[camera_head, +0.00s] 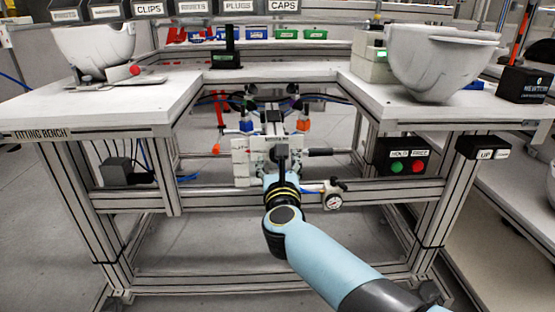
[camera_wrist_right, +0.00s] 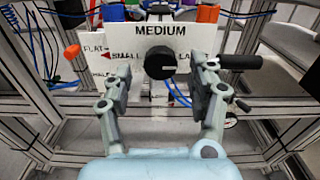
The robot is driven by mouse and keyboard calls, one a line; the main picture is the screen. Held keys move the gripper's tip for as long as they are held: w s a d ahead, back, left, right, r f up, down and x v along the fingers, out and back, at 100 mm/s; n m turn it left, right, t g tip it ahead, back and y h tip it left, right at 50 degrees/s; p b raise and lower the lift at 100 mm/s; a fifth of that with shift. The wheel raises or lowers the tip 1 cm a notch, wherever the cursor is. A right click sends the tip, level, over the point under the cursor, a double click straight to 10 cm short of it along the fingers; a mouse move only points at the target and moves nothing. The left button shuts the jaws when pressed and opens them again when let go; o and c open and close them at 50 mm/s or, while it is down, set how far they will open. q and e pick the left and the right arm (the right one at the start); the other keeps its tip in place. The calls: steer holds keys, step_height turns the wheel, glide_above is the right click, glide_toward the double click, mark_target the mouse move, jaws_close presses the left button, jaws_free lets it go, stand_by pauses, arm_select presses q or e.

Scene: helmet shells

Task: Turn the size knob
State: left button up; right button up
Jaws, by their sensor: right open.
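The size knob (camera_wrist_right: 160,63) is a round black knob with a pale mark on its face. It sits on a white panel (camera_wrist_right: 124,33) lettered MEDIUM above, SMALL at left and a partly hidden word beginning LA at right. My right gripper (camera_wrist_right: 164,70) is open, with one finger on each side of the knob and gaps between them and it. In the head view my right arm reaches in from the lower right to the panel (camera_head: 241,160) under the bench. The gripper (camera_head: 282,160) blurs into the panel there and the knob cannot be made out. My left gripper is not in view.
A black side handle (camera_wrist_right: 240,62) sticks out right of the panel. The fitting bench (camera_head: 110,108) holds a helmet shell (camera_head: 435,60) at right and another (camera_head: 95,45) at left. A black box (camera_head: 403,156) has green and red buttons. A gauge (camera_head: 333,201) hangs on the lower rail.

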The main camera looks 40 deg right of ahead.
steer(key=shift+x, duration=0.85)
steer(key=c, duration=1.1)
steer(key=shift+c, duration=0.2)
